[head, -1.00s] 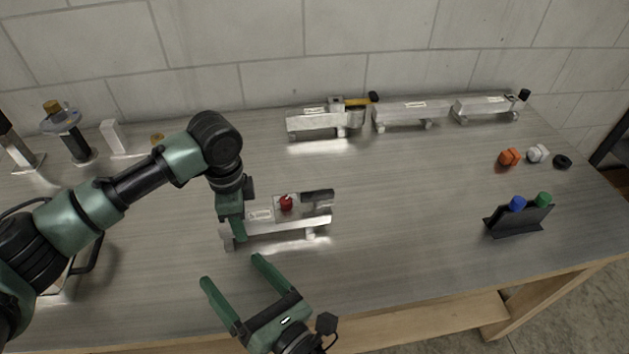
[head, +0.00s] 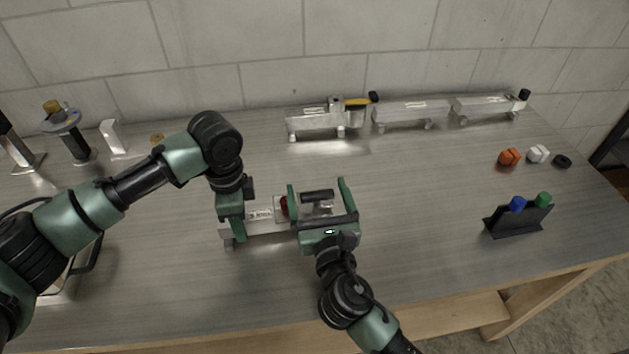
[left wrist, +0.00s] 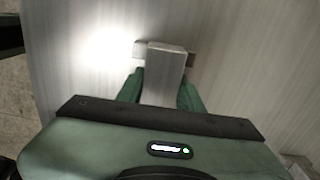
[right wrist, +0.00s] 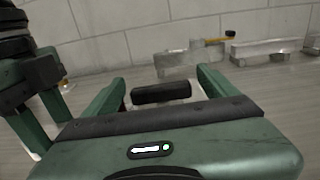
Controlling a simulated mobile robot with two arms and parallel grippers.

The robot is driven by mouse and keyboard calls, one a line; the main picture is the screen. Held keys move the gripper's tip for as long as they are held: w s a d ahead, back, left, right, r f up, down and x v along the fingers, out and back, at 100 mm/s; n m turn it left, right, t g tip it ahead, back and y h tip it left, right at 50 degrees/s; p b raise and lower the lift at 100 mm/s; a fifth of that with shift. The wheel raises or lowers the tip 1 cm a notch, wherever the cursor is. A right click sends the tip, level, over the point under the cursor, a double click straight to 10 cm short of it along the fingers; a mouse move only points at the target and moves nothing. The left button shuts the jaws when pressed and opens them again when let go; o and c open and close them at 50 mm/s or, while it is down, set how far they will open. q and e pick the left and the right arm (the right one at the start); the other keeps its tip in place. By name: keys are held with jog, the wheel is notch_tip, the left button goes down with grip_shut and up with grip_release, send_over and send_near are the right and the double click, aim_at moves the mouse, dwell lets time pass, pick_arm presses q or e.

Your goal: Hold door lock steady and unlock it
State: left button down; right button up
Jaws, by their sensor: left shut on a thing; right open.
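The door lock is an aluminium trailer-like block (head: 262,227) on the table, with a red knob (head: 284,205) and a black handle (head: 317,195) on top. My left gripper (head: 232,232) is shut on its left end; the left wrist view shows the metal block (left wrist: 165,75) between the fingers. My right gripper (head: 318,190) is open, its fingers on either side of the black handle, apart from it as far as I can see. The right wrist view shows the black handle (right wrist: 161,92) between the open fingers. The right gripper partly hides the red knob and the lock's right part.
Several similar aluminium trailers (head: 410,113) stand along the back wall. A black stand (head: 520,220) with blue and green knobs, and small orange (head: 509,157), white and black pieces, lie at the right. The table between is clear.

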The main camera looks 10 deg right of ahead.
jog(key=shift+w, duration=1.5)
jog(key=shift+c, duration=0.4)
jog(key=c, duration=1.3)
